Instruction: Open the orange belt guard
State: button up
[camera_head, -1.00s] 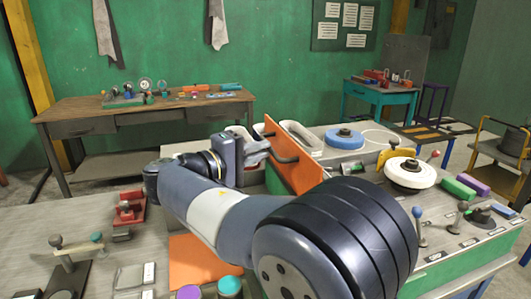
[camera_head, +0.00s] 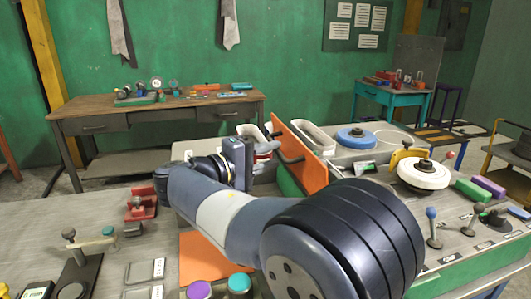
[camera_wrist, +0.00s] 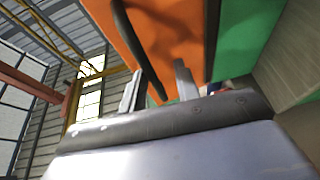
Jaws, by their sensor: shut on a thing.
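The orange belt guard (camera_head: 300,157) stands up steeply on edge in the head view, along the left side of the machine bench top. A dark bar handle (camera_head: 289,156) is on its left face. My gripper (camera_head: 268,149) is at this handle. In the wrist view the guard (camera_wrist: 180,30) fills the upper middle, and the dark handle (camera_wrist: 137,45) runs down between the two fingers of my gripper (camera_wrist: 158,88), which is shut on it. The fingertips' exact contact is partly hidden.
Right of the guard are a grey tray (camera_head: 316,138), a blue disc (camera_head: 357,138), a white handwheel (camera_head: 423,174) and a blue-knobbed lever (camera_head: 433,228). A flat orange plate (camera_head: 207,262) and a red clamp (camera_head: 140,205) lie on the near left surface.

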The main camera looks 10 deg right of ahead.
jog(key=shift+o, duration=1)
jog(key=shift+f, duration=0.2)
jog(key=shift+a+r, duration=0.2)
jog(key=shift+a, duration=0.05)
jog(key=v, duration=1)
jog(key=shift+a, duration=0.25)
jog(key=shift+s, duration=0.1)
jog(key=x, duration=1.1)
jog(key=shift+r, duration=0.15)
